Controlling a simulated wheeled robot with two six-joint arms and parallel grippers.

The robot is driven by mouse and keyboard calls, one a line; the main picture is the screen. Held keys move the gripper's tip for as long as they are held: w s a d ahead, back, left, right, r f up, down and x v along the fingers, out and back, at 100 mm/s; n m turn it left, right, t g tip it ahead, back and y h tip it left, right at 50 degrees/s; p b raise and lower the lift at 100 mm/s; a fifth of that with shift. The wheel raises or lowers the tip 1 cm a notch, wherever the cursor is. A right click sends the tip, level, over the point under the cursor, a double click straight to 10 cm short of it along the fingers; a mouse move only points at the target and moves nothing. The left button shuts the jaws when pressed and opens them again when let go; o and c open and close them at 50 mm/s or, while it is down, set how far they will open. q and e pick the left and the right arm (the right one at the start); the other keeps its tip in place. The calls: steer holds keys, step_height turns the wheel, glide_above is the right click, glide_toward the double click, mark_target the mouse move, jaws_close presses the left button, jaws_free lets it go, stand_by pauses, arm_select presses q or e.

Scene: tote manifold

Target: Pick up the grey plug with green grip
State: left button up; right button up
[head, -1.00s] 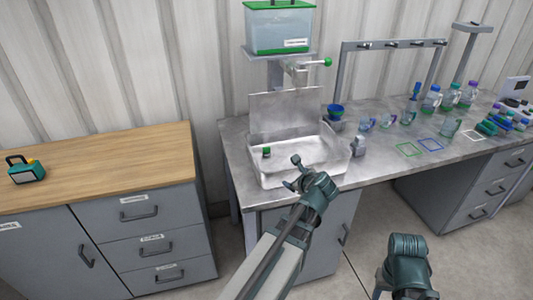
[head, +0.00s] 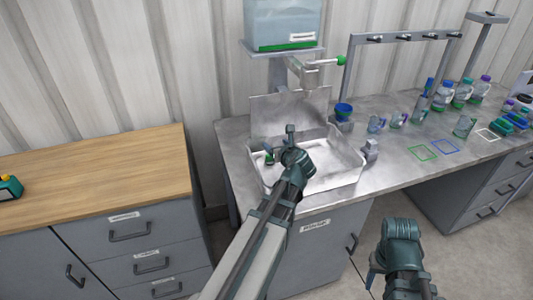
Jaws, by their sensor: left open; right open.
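The grey plug with green grip (head: 268,158) is small in the head view and sits at the left side of the steel sink basin (head: 340,182). Its green part shows, and my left gripper partly covers its surroundings. My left gripper (head: 281,146) is open over the basin, with its fingers close to the plug. I cannot tell whether they touch it. My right gripper (head: 375,270) is open and empty, low in front of the bench; its fingers are only partly visible.
A tank (head: 283,22) and a green-tipped tap lever (head: 341,61) stand above the sink. A grey block (head: 371,149) is at the basin's right. Jugs and bottles (head: 442,96) stand further right. A wooden-topped cabinet (head: 95,180) is at the left.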

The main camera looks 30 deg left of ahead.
arm_select(q)
steer(key=b, duration=0.8)
glide_toward(270, 159)
steer(key=shift+w+a+r, duration=0.2)
steer(key=shift+w+a, duration=0.95)
steer(key=shift+b+x, duration=0.5)
steer(key=shift+x, duration=0.45)
steer(key=shift+w+a+f, duration=0.15)
steer(key=shift+w+a, duration=0.05)
steer(key=shift+a, duration=0.05)
steer(key=b+x, duration=0.2)
steer(key=x, duration=0.3)
steer(key=shift+d, duration=0.1)
jaws_close()
